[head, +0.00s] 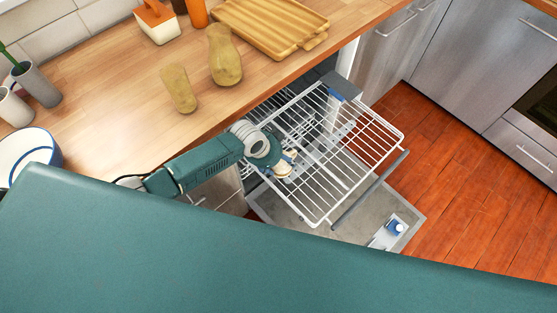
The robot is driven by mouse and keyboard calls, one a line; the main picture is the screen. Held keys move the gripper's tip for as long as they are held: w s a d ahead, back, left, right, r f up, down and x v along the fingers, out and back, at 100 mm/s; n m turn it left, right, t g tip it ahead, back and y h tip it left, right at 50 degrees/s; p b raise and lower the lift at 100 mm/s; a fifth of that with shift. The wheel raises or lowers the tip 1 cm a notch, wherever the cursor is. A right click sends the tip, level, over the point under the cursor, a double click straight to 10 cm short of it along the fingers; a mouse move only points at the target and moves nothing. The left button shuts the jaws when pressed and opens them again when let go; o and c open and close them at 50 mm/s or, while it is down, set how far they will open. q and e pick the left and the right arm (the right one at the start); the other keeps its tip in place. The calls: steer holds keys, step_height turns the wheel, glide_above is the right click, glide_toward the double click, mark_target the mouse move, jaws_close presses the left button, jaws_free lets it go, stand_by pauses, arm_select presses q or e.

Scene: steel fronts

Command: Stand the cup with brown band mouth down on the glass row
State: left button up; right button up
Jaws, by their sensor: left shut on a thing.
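My left arm comes in from the left over the worktop edge, and its gripper (286,164) is over the left part of the pulled-out dishwasher rack (362,140). The gripper is shut on a small pale thing with a brown mark, which looks like the cup with brown band (284,171). The gripper hides most of the cup, so I cannot tell which way its mouth faces or whether it touches the rack. The glass row cannot be told apart from the other rack wires. My right gripper is not in view.
The open dishwasher door (280,210) lies below the rack. The wooden worktop (120,95) holds two yellowish vessels (225,55), a wooden tray (270,25) and a white-and-blue bowl (30,150). The rack's right part looks empty. Red floor (470,190) is clear at right.

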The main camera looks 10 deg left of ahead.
arm_select(q)
steer(key=shift+f, duration=0.15)
steer(key=shift+f+b, duration=0.3)
steer(key=shift+b, duration=0.05)
steer(key=o, duration=1.4)
steer(key=v, duration=0.7)
steer(key=shift+s+r, duration=0.1)
steer(key=shift+r, duration=0.15)
